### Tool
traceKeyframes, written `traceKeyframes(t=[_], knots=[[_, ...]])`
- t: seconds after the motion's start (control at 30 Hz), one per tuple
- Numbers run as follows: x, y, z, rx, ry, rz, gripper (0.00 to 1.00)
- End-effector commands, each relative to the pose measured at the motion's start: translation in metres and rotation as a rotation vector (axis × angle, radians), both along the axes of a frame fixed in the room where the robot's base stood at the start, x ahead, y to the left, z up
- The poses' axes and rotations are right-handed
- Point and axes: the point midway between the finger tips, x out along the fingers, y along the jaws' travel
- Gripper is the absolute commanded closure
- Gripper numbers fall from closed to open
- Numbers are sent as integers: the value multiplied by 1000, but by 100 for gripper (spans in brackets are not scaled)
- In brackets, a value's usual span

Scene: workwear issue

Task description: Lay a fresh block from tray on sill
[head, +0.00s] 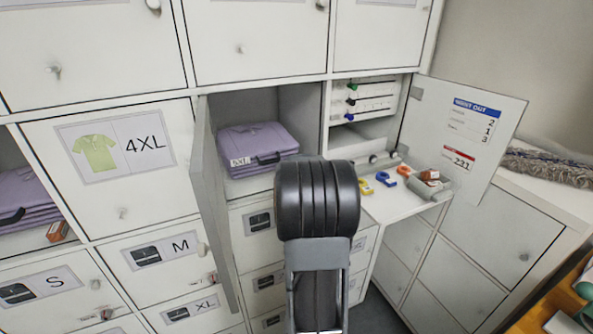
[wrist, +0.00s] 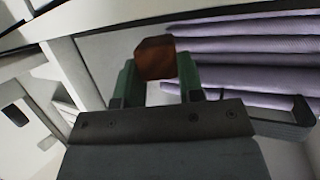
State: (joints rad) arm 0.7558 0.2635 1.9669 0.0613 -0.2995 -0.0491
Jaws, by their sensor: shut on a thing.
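A reddish-brown block (wrist: 156,57) sits between the green fingers of my gripper (wrist: 157,76) in the wrist view. My gripper is shut on it. Purple folded garments (wrist: 240,50) lie just right of the block there, in an open compartment. In the head view, the purple stack (head: 257,142) lies in the compartment with its door swung open, above a pale front sill (head: 250,184). My dark arm hides the gripper there. A grey tray (head: 436,192) with reddish-brown blocks (head: 429,175) is on the fold-down shelf at the right.
The open door (head: 218,210) stands left of the compartment. The fold-down shelf (head: 402,205) also carries blue, yellow and orange hooks. Another door (head: 462,135) hangs open at the right. An orange-brown block (head: 57,231) lies before purple garments in the far-left compartment.

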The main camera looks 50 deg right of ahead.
Motion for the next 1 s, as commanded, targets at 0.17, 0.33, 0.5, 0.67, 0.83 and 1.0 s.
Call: traceKeyframes(t=[0.17,0.33,0.5,0.67,0.83,1.0], knots=[[0,0,-13,-1,-1,0,87],[-1,0,-14,-1,-2,0,87],[-1,0,-15,-1,-2,0,87],[-1,0,-16,0,-1,0,59],[-1,0,-16,0,-1,0,43],[-1,0,-16,0,-1,0,39]])
